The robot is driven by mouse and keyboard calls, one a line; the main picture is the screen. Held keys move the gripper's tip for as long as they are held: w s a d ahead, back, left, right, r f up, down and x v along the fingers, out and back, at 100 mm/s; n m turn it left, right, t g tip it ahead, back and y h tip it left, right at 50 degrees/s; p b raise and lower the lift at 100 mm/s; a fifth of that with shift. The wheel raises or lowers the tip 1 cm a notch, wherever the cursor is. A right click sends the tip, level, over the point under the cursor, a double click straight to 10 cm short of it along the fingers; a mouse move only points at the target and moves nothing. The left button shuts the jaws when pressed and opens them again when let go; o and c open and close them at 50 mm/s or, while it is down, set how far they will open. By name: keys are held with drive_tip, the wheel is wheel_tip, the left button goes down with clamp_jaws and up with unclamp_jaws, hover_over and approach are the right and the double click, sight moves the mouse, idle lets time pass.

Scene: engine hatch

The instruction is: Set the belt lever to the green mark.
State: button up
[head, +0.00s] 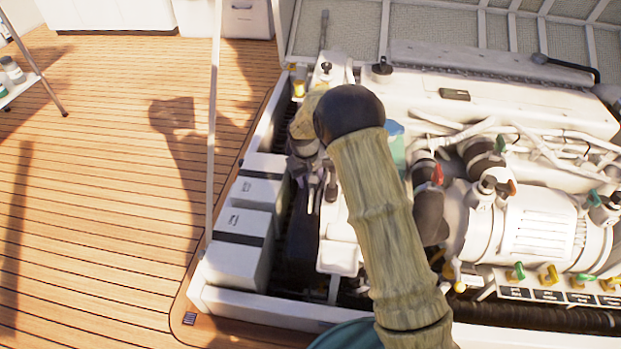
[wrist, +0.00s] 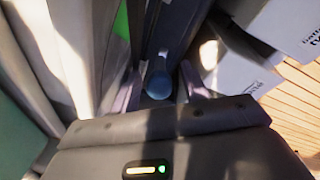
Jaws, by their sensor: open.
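In the wrist view a rod with a rounded blue-grey end (wrist: 158,78) lies between the two fingers of my gripper (wrist: 162,84); it looks like the belt lever's handle. The fingers are apart, one on each side of it, and I cannot tell whether either touches it. A bright green patch (wrist: 122,20), perhaps the green mark, shows on a pale surface left of the rod. In the head view my gripper (head: 314,192) points down at the left end of the engine, partly behind my arm. The lever cannot be made out clearly there.
White battery boxes (head: 240,245) stand left of the gripper and also show in the wrist view (wrist: 235,65). The engine (head: 530,225), with hoses and coloured valve handles, fills the right. A thin pale post (head: 213,130) rises at the hatch's left edge. Wooden deck (head: 90,200) lies clear at left.

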wheel_tip(320, 180, up, 16)
drive_tip(key=s+a+p, duration=0.1)
drive_tip(key=s+p, duration=0.1)
drive_tip(key=p, duration=0.5)
drive_tip(key=shift+s+a+f, duration=0.15)
drive_tip(key=shift+s, duration=0.05)
